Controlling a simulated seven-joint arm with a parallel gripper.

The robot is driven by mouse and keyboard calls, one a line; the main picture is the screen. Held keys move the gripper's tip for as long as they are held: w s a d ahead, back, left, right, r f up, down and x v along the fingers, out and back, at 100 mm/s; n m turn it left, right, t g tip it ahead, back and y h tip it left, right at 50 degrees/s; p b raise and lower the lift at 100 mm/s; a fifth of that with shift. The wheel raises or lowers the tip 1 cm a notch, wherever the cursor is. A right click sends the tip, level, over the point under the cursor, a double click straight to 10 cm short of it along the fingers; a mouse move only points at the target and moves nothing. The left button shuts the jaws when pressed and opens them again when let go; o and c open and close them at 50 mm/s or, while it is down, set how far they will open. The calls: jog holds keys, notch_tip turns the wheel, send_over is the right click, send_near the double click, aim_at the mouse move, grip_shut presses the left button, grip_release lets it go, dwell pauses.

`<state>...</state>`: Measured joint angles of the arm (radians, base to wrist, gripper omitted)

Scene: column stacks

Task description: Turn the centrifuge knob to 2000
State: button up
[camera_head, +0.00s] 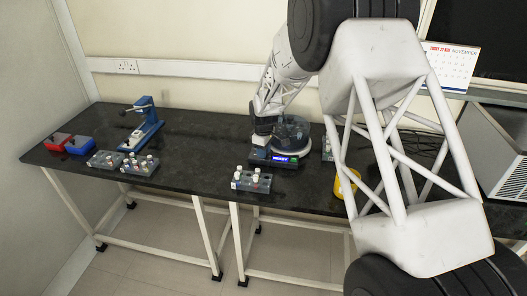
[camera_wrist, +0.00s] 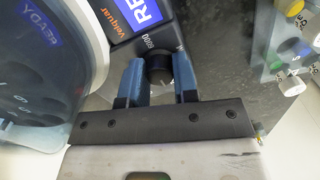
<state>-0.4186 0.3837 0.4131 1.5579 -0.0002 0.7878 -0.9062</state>
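The centrifuge (camera_head: 288,140) stands on the dark bench with a blue lit display (camera_head: 283,158) on its front. In the wrist view its dark round knob (camera_wrist: 158,68) sits on the front panel, with a "6000" mark (camera_wrist: 148,42) beside it. My gripper (camera_wrist: 158,75) has one blue finger on each side of the knob, very close to it. Whether both fingers press on it cannot be made out. The knob's pointer is not readable. In the head view my gripper (camera_head: 264,138) is at the centrifuge's left front, and the knob is hidden.
A blue press (camera_head: 143,125), more racks and red and blue boxes stand farther left.

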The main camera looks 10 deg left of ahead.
jog(key=o, duration=0.4)
jog(key=shift+r, duration=0.1)
notch_tip(320, 180, up, 7)
jog(key=shift+r, duration=0.35)
dwell(0.3)
